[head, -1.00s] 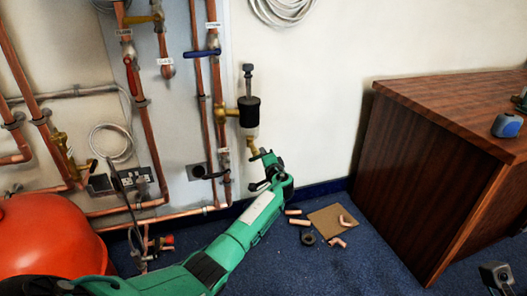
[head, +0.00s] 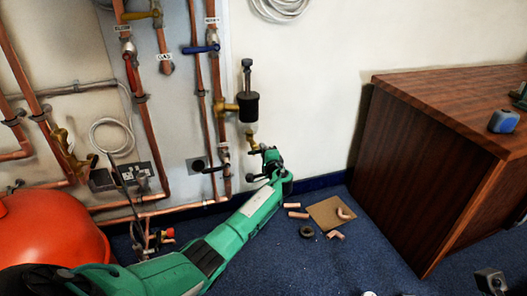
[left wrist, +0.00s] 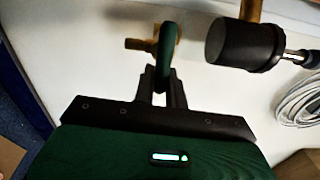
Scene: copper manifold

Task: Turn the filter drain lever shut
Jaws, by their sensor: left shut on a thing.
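My left gripper (head: 258,163) is just below and right of that valve in the head view. The left wrist view shows the green drain lever (left wrist: 167,48) rising from between my left fingers (left wrist: 162,86), which are shut on its near end. Behind it are the brass valve body (left wrist: 139,44) and the filter (left wrist: 238,44). In the head view the lever is hard to make out against my gripper.
A blue-handled valve (head: 201,49) and labelled copper pipes cover the wall board to the left. A red tank (head: 45,235) stands at lower left. Copper offcuts and a cardboard piece (head: 325,213) lie on the floor. A wooden cabinet (head: 420,170) stands at right.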

